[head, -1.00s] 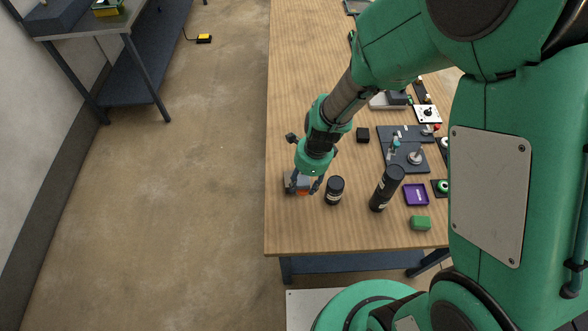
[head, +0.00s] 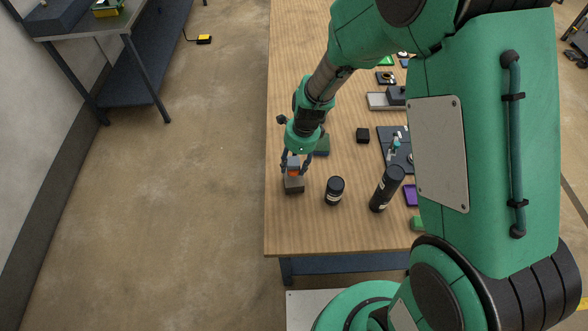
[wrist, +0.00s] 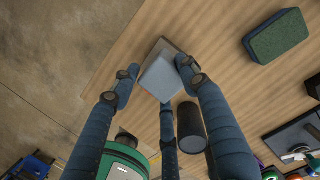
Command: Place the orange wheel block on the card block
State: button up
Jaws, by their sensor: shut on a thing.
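My gripper (head: 294,169) is shut on the orange wheel block (head: 293,171), which shows an orange face and a light grey-blue top. In the wrist view the block's pale side (wrist: 161,77) sits between the fingers. A grey-brown block (head: 294,186) is on the table just below the held block in the head view. In the wrist view it shows partly behind the held block (wrist: 160,47); I cannot tell whether they touch. A dark green and blue block (head: 322,145) lies to the right, partly hidden by my gripper. No card marking is readable on either block.
A short black cylinder (head: 335,190) stands close to the right of the grey-brown block. A taller black cylinder (head: 386,189) is further right. A small black cube (head: 362,136) lies behind them. The table's left edge is near. Bare wood lies in front.

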aim_at(294, 169)
jog(key=shift+f, duration=1.75)
jog(key=o, duration=1.2)
jog(key=shift+f, duration=0.1)
jog(key=r, duration=0.4)
jog(key=d+r, duration=0.1)
jog(key=r, duration=0.3)
jog(key=r+p, duration=0.1)
jog(key=r, duration=0.3)
jog(key=shift+s+d, duration=0.1)
jog(key=shift+d, duration=0.3)
jog(key=shift+r, duration=0.15)
